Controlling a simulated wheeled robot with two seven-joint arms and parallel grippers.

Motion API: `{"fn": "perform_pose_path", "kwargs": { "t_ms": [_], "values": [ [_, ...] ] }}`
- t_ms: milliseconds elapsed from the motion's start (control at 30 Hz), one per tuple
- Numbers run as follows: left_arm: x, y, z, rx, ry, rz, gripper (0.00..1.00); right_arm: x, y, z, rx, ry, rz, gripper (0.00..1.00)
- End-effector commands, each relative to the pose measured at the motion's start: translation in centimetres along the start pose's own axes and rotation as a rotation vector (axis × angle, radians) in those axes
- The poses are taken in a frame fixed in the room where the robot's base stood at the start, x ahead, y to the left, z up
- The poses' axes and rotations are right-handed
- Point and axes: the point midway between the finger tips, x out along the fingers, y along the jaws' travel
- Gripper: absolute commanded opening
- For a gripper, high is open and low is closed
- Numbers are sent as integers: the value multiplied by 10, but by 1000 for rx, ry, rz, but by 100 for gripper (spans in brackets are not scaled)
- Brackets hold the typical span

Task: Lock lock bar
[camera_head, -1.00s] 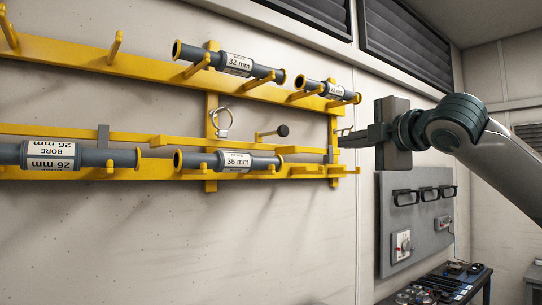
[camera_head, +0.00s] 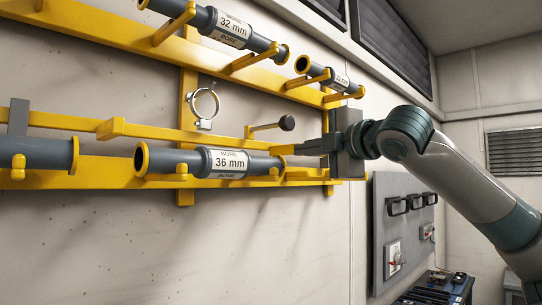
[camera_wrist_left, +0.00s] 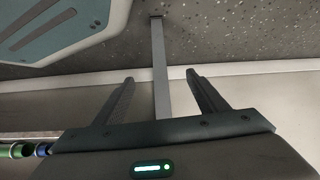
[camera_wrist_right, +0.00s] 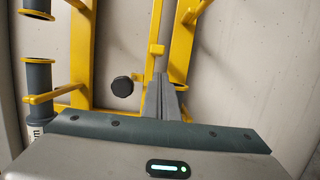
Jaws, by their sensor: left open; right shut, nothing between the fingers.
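The yellow lock bar (camera_head: 160,133) runs across the wall rack, above the lower row of grey bore tubes. A yellow handle with a black knob (camera_head: 287,123) sticks out above its right part; the knob also shows in the right wrist view (camera_wrist_right: 122,86). My right gripper (camera_head: 297,149) is shut and empty, its fingertips at the right end of the lock bar; I cannot tell whether they touch. In the right wrist view its closed fingers (camera_wrist_right: 162,82) point along the yellow bar, right of the knob. My left gripper (camera_wrist_left: 160,77) is open, seen only in its wrist view.
The 36 mm tube (camera_head: 225,163) lies in the lower row, close below the bar. The 32 mm tube (camera_head: 232,28) lies on the upper pegs. A clamp ring (camera_head: 204,104) hangs between. A grey panel (camera_head: 378,235) with black handles is at right.

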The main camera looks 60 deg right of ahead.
Motion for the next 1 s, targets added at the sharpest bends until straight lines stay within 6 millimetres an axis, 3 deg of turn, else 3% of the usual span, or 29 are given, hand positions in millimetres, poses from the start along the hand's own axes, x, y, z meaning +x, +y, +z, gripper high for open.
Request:
{"fn": "perform_pose_path", "kwargs": {
  "t_ms": [300,567,767,867,1000],
  "values": [
    [-8,-5,21,6,-27,-3,66,0,0,0,0,0,0,0],
    [-9,-4,19,4,-28,-3,66,5,1,0,0,0,0,0],
    [-8,-1,19,-2,-53,-3,66,23,2,0,0,1,-1,0],
    [-11,0,28,-5,-83,-4,66,36,2,-1,0,2,-2,0],
    [-24,-12,70,2,-174,-15,66,56,2,-1,1,2,-1,0]
  ]
}}
